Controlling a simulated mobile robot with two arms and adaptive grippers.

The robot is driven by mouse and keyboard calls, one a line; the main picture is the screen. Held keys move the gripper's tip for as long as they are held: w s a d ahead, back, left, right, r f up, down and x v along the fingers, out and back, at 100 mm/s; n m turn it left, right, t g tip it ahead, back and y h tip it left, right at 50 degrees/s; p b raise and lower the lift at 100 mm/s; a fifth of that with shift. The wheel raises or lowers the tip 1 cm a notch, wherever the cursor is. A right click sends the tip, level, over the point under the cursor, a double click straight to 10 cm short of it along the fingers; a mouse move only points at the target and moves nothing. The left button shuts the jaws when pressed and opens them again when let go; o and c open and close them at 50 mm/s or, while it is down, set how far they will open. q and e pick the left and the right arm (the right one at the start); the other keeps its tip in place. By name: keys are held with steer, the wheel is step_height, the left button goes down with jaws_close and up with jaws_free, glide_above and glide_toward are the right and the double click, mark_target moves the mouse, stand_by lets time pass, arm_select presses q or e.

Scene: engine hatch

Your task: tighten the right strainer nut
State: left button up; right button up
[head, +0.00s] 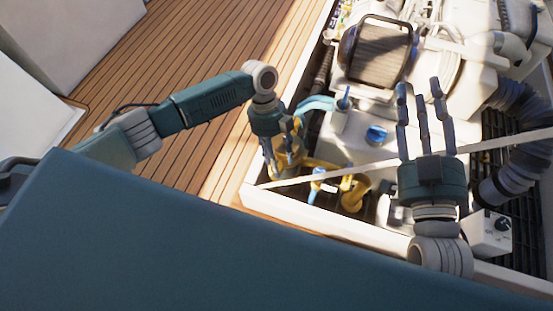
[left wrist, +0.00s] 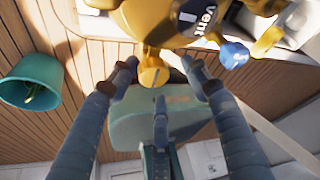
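The yellow strainer (head: 290,158) stands in the hatch's left corner, partly hidden behind my left gripper (head: 286,140). In the left wrist view its yellow body (left wrist: 165,18) bears a dark label reading "vent". A yellow knob or nut (left wrist: 153,76) sticks out of the body between the fingertips of my left gripper (left wrist: 160,66). The fingers are apart, with gaps visible on both sides of the knob. I cannot tell whether this knob is the right strainer nut. My right gripper (head: 421,90) is open and empty, raised over the hatch with its fingers pointing away.
A white engine block with a blue cap (head: 376,134) fills the hatch. Yellow pipes and a blue-handled valve (head: 316,187) sit near the front rim (head: 330,230). A white rod (head: 420,157) crosses the hatch. A corrugated hose (head: 520,130) is at the right. Wooden deck (head: 190,55) lies left.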

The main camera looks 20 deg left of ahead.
arm_select(q)
steer(key=shift+a, duration=0.2)
steer(key=shift+r, duration=0.15)
steer(key=v, duration=1.1)
steer(key=shift+r, duration=0.3)
steer(key=shift+w, duration=0.1)
